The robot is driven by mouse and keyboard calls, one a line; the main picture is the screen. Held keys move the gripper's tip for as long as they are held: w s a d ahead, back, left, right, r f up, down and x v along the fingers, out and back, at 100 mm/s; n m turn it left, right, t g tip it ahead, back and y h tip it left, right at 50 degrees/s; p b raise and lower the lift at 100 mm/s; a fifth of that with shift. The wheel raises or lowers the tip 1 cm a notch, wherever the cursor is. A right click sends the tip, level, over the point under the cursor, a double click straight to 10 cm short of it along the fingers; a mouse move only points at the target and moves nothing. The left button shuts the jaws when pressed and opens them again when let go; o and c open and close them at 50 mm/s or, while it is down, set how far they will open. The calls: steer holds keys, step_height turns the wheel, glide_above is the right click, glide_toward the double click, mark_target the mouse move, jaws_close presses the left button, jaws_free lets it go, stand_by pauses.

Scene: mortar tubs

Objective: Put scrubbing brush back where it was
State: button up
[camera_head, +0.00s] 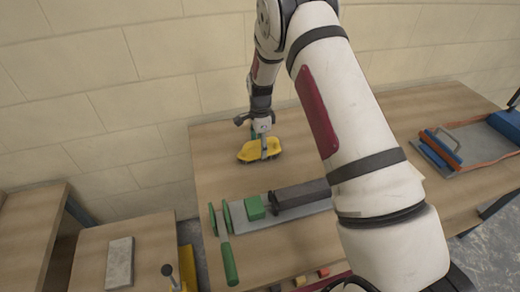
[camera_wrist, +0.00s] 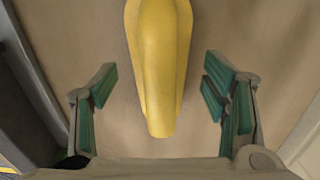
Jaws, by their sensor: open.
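The yellow scrubbing brush (camera_head: 252,151) lies on the wooden table (camera_head: 217,177), towards its back left. My gripper (camera_head: 266,150) points down at the brush in the head view. In the wrist view the yellow brush (camera_wrist: 162,75) runs lengthwise between the two green-padded fingers of my gripper (camera_wrist: 160,92). The fingers are open, with a gap on each side of the brush. The underside of the brush is hidden in the wrist view.
A grey tray (camera_head: 300,207) with a green block (camera_head: 254,207) and a dark bar (camera_head: 300,193) lies in front. A green-handled tool (camera_head: 229,262) lies at the table's left edge. Blue-handled floats (camera_head: 441,147) lie at the right. My arm hides part of the table.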

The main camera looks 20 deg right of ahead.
step_height(320, 180, up, 9)
steer(key=shift+r+b, duration=0.15)
steer(key=shift+b, duration=0.45)
steer(key=s+r+n+t, duration=0.1)
steer(key=s+r+n, duration=0.3)
steer(key=s+r, duration=0.45)
steer(key=s+r+n+t, duration=0.1)
steer(key=s+r+n, duration=0.4)
steer(key=r, duration=0.7)
steer(key=s+r+n+t, duration=0.3)
steer(key=s+n, duration=0.6)
steer(key=s, duration=1.3)
steer(key=shift+s+a+r, duration=0.2)
steer(key=shift+s+r, duration=0.1)
steer(key=shift+r, duration=0.2)
